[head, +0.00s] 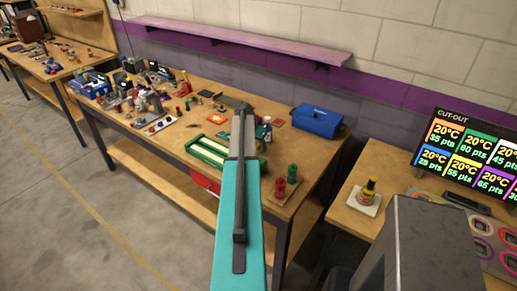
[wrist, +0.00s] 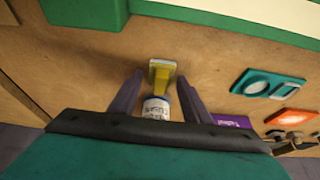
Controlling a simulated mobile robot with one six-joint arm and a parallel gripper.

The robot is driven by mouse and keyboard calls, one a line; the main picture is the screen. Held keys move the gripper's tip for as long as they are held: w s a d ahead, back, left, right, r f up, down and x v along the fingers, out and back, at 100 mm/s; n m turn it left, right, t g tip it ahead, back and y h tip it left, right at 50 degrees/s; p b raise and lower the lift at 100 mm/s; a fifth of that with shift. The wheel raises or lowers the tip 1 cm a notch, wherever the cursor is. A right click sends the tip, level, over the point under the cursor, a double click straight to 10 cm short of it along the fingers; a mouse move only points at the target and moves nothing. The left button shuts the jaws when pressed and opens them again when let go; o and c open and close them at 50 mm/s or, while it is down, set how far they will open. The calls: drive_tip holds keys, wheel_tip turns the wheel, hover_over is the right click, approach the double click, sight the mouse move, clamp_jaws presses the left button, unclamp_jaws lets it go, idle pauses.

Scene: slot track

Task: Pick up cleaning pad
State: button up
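A small yellow block with a pale edge (wrist: 161,72), which looks like the cleaning pad, lies on the wooden bench top in the wrist view. My gripper (wrist: 160,78) is open, with one dark finger on each side of it. The block shows in the gap near the fingertips; I cannot tell whether either finger touches it. A small white bottle with a blue-lettered label (wrist: 156,107) also shows between the fingers, nearer the palm. In the head view my arm reaches over the bench and hides this spot.
In the wrist view, a teal tray (wrist: 267,83), an orange piece (wrist: 290,117) and a purple box (wrist: 232,121) lie to the right. In the head view a blue case (head: 317,121), red and green pots (head: 286,180) and a green-framed item (head: 208,150) stand on the bench.

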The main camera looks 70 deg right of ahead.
drive_tip(key=c, duration=0.9)
drive_tip(key=shift+o, duration=0.2)
